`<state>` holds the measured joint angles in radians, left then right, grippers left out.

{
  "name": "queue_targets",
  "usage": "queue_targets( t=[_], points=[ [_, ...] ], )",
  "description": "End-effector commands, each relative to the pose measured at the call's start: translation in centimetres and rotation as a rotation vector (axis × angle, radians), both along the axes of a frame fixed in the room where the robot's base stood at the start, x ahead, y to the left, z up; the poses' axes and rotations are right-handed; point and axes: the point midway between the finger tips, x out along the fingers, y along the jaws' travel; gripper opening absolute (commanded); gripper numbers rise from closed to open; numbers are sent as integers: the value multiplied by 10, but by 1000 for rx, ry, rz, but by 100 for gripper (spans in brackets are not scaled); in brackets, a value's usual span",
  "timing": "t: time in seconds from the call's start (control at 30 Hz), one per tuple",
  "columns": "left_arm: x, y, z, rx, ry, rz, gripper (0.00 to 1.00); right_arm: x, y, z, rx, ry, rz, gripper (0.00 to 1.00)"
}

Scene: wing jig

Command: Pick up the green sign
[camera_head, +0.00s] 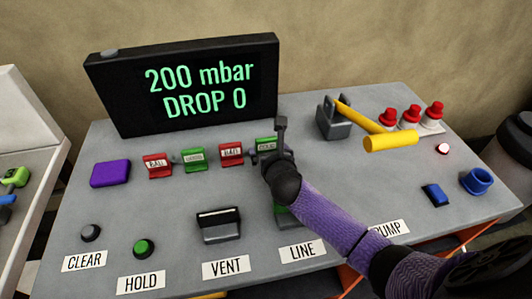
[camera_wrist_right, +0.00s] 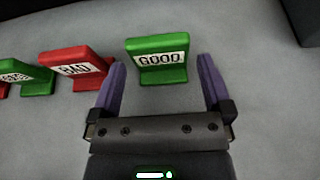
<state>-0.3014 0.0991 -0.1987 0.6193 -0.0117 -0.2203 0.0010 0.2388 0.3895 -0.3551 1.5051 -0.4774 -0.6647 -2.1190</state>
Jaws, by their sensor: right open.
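A green sign (camera_head: 265,143) with a white label stands at the right end of a row of signs on the grey console, partly hidden by my right gripper (camera_head: 270,150) in the head view. In the right wrist view this green sign (camera_wrist_right: 158,70) reads GOOD and stands upright between and just beyond the fingers of my right gripper (camera_wrist_right: 161,82). The gripper is open, with a gap on both sides of the sign. A second green sign (camera_head: 194,160) stands further left, between two red ones. My left gripper is not in view.
Red signs (camera_head: 231,154) and (camera_head: 157,166) stand in the same row. A black display (camera_head: 190,85) reading "200 mbar DROP 0" is behind. A yellow-handled pump lever (camera_head: 390,141) and red-capped parts (camera_head: 410,116) are right. A purple block (camera_head: 110,173) is left.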

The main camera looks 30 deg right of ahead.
Motion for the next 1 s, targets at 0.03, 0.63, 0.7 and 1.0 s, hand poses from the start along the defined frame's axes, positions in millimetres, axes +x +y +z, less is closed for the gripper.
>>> queue_targets(
  t=[0.03,0.63,0.7,1.0],
  points=[
    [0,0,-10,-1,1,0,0,9,-2,-9,0,0,-2,100],
    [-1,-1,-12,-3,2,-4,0,21,-5,-9,0,0,1,41],
    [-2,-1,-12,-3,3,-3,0,21,-5,-9,0,0,1,26],
    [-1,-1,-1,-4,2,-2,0,21,-6,8,-2,-3,0,24]
  ],
)
